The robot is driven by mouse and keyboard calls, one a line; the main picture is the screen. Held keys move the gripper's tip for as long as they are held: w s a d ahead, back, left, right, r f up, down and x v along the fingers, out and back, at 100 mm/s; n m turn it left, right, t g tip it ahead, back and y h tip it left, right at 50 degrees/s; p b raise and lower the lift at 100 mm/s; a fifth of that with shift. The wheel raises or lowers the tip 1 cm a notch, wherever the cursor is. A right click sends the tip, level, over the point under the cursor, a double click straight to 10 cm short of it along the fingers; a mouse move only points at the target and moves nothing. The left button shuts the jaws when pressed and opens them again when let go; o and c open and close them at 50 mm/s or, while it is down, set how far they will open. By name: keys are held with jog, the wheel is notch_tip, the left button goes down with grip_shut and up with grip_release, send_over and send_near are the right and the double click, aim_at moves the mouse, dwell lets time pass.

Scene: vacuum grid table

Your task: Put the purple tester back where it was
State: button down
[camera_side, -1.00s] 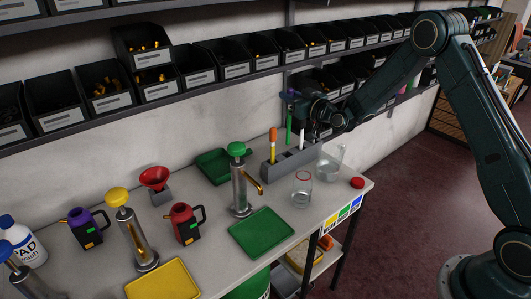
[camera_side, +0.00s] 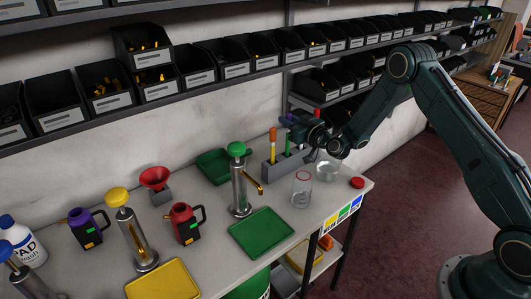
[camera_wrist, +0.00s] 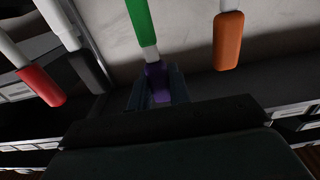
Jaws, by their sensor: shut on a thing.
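The purple tester has a purple cap (camera_wrist: 157,82) and a green shaft (camera_wrist: 140,20). In the wrist view, my gripper (camera_wrist: 158,88) is shut on the purple cap. In the side view, my gripper (camera_side: 290,120) is above the grey rack (camera_side: 283,174), and the green shaft (camera_side: 287,144) stands upright below it. The shaft's lower end meets the rack top and appears to be inside it; the slot itself is hidden.
An orange-capped tester (camera_side: 273,138) stands to the left in the rack. Red-capped (camera_wrist: 42,86) and black-capped (camera_wrist: 90,72) testers are nearby in the wrist view. Glass jars (camera_side: 301,190) and a red lid (camera_side: 357,182) stand in front. Shelf bins are behind.

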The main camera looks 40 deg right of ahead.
jog(key=shift+f, duration=1.4)
jog(key=c, duration=1.3)
grip_release()
jog(key=shift+r, duration=0.2)
jog(key=shift+s, duration=2.45)
notch_tip(320, 180, up, 7)
